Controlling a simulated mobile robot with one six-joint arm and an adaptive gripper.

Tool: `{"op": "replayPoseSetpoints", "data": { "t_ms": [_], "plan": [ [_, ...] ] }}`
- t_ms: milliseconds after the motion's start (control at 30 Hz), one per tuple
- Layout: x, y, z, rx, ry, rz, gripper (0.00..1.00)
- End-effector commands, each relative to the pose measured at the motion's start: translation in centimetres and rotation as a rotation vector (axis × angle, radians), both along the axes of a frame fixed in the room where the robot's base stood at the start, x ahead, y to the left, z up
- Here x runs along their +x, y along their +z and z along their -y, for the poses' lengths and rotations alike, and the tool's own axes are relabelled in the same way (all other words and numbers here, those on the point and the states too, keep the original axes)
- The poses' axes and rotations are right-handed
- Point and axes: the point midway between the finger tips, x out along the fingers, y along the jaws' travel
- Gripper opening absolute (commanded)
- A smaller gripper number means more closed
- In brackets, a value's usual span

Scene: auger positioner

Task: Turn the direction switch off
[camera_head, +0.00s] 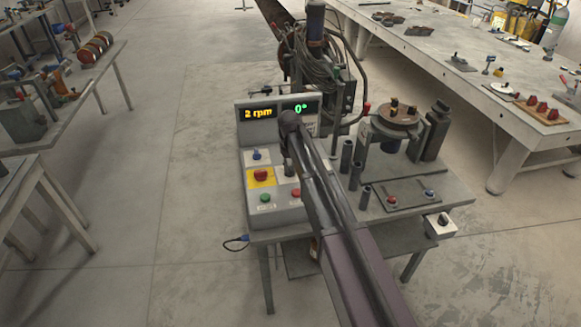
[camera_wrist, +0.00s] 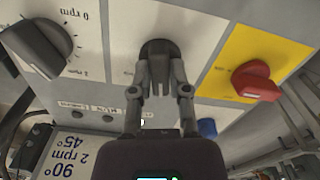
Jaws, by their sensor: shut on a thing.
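The control box (camera_head: 241,136) stands on the grey bench (camera_head: 450,195). In the wrist view, my gripper (camera_wrist: 160,82) is shut on a dark knob (camera_wrist: 158,47) on a white panel square. This knob appears to be the direction switch; its label is too small to read, and the fingers hide part of it. Its exact turned position is hard to tell. In the head view my arm hides this knob and the fingertips. The display (camera_head: 259,113) reads 2 rpm, and the display beside it (camera_head: 299,108) reads 0°.
A red knob on a yellow square (camera_wrist: 256,82) and a blue knob (camera_wrist: 207,128) sit close right of my gripper. A dark rpm dial (camera_wrist: 40,47) is to the left. A green button (camera_head: 265,197) and a red button (camera_head: 296,193) are lower on the box.

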Motion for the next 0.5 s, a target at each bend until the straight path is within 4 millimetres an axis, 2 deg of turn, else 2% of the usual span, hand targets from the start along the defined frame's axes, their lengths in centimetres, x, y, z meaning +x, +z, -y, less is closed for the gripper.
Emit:
{"op": "replayPoseSetpoints", "data": {
  "t_ms": [233,500],
  "plan": [
    [0.02,-0.01,0.06,-0.001,-0.171,0.0,0.0],
    [0.01,-0.02,0.04,-0.001,-0.258,0.001,0.0]
  ]
}}
